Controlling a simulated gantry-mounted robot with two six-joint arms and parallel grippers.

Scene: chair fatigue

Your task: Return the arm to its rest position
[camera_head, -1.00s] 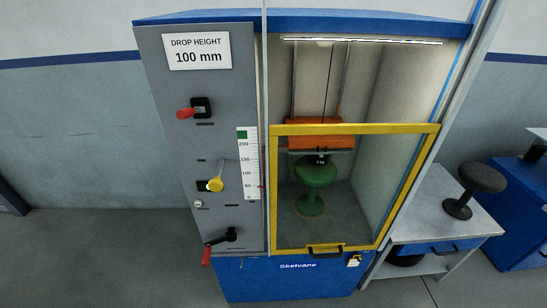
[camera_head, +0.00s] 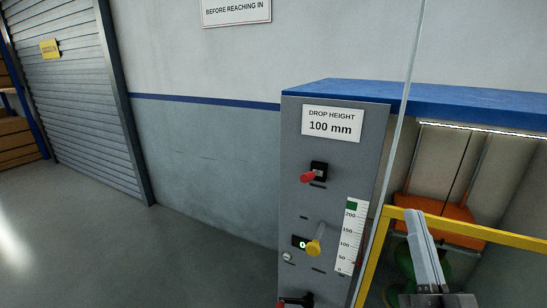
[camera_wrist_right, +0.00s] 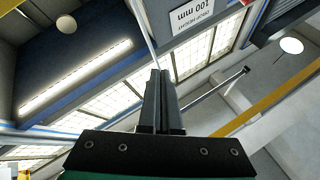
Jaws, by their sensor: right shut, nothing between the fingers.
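My right gripper (camera_head: 425,250) stands upright at the lower right of the head view, in front of the yellow door frame (camera_head: 480,234) of the test machine. Its fingers are together with nothing between them. In the right wrist view my right gripper (camera_wrist_right: 161,95) points up, its two dark fingers side by side. The machine's grey control panel (camera_head: 335,195) is to the left of it. My left gripper is not in view.
The panel carries a red knob (camera_head: 309,176), a yellow knob (camera_head: 314,247) and a height scale (camera_head: 351,235). An orange weight (camera_head: 440,217) hangs inside the cabinet, with a green seat (camera_head: 408,262) below, partly hidden. Open floor (camera_head: 170,260) lies left, before a roller shutter (camera_head: 85,100).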

